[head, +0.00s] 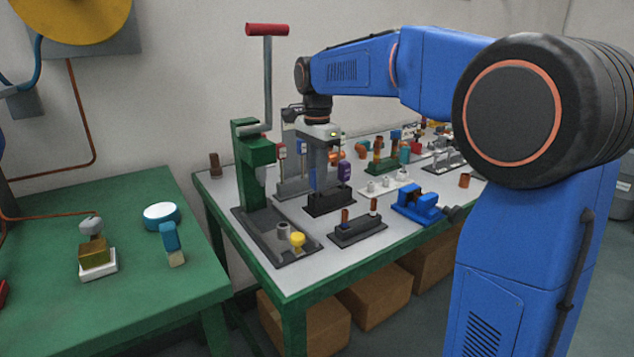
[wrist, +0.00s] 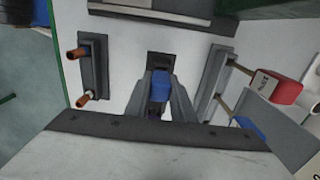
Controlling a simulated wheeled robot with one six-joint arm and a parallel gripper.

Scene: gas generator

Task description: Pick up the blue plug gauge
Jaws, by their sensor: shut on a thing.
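The blue plug gauge (wrist: 161,86) shows between the two fingers in the wrist view. My gripper (wrist: 163,88) is shut on it, one grey finger on each side. Its lower part is dark and partly hidden by the fingers. In the head view my gripper (head: 320,184) points straight down over a black block-like holder (head: 330,203) on the table, and the gauge cannot be made out there. I cannot tell whether the gauge is still seated in the holder.
A green press (head: 255,170) with a red handle stands close left of my gripper. A dark stand with two brown pegs (head: 357,231) is in front, and a blue vise (head: 417,205) is to the right. Several fixtures crowd the table behind. A green table (head: 130,270) stands at left.

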